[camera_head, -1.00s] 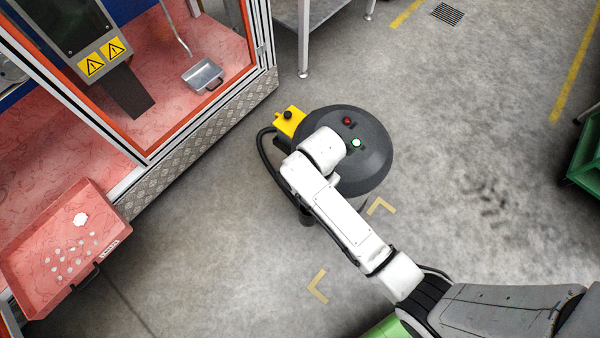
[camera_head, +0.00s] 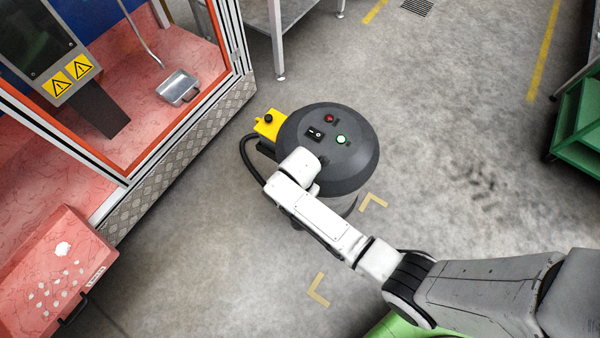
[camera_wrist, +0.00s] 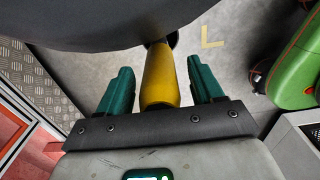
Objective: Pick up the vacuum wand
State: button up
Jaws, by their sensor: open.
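The vacuum wand (camera_wrist: 160,78) shows in the wrist view as a yellow tube with a dark end, lying between the two green fingers of my gripper (camera_wrist: 160,68). The gripper is open, with visible gaps on both sides of the tube. The wand runs up toward the underside of the dark vacuum lid (camera_wrist: 110,25). In the head view the round black vacuum (camera_head: 350,150) stands on the floor, and my arm hides the gripper and the yellow tube.
A machine enclosure and a red tray (camera_head: 35,255) stand at left. A green bin (camera_head: 578,130) is at right. Open floor lies around the vacuum.

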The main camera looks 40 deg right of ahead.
jog(key=shift+f, duration=0.1)
grip_shut()
dwell(0.6)
